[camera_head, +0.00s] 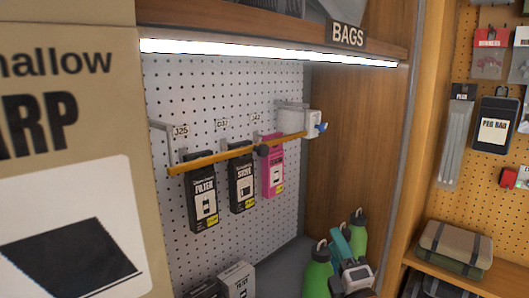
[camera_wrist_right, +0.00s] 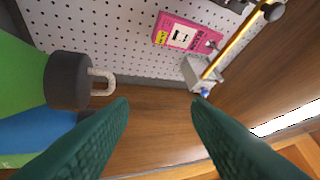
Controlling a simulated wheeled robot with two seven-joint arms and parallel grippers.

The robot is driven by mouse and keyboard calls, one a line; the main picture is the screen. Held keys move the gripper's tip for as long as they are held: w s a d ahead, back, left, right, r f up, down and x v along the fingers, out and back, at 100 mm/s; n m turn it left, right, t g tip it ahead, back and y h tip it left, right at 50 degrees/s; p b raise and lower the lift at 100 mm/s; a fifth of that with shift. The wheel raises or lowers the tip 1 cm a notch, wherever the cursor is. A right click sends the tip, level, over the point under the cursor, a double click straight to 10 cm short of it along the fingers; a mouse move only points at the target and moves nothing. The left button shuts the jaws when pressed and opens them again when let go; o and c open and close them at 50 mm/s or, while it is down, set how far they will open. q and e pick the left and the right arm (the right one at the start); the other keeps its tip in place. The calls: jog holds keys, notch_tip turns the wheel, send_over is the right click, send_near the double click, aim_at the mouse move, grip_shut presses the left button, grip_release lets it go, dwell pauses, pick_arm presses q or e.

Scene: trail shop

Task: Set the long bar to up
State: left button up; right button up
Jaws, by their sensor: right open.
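The long bar (camera_head: 225,155) is yellow-orange with a dark round knob (camera_head: 263,150) on it. It runs across the front of the hanging boxes, nearly level, from a left bracket (camera_head: 162,143) to a white right bracket (camera_head: 310,122) with a blue knob (camera_head: 322,127). The bar also shows in the right wrist view (camera_wrist_right: 232,48), at the upper right. My right gripper (camera_head: 343,240) is low among the green bottles, below the bar's right end and apart from it. Its teal fingers are open and empty in the wrist view (camera_wrist_right: 160,105). My left gripper is not in view.
Black boxes (camera_head: 201,193) and a pink box (camera_head: 272,170) hang behind the bar. Green bottles (camera_head: 318,275) stand close to my right gripper. A wooden side wall (camera_head: 360,140) is at the right, and a lit shelf edge (camera_head: 250,50) is above.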

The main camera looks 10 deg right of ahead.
jog(key=a+r+n+t+y, duration=0.2)
jog(key=a+r+n+y, duration=0.2)
jog(key=r+n+y, duration=1)
jog(key=n+g+y, duration=0.2)
jog(key=n+g, duration=1.2)
jog(key=n, duration=1.8)
send_near(267, 150)
jog(key=p+x, duration=0.6)
jog(key=x, duration=0.3)
jog(key=shift+w+a+r, duration=0.1)
jog(key=shift+a+r, duration=0.05)
jog(key=shift+a, duration=0.05)
jog(key=shift+w+a+f+p, duration=0.2)
jog(key=shift+w+a+p, duration=0.15)
jog(key=shift+a, duration=0.2)
jog(key=shift+c, duration=0.5)
grip_shut()
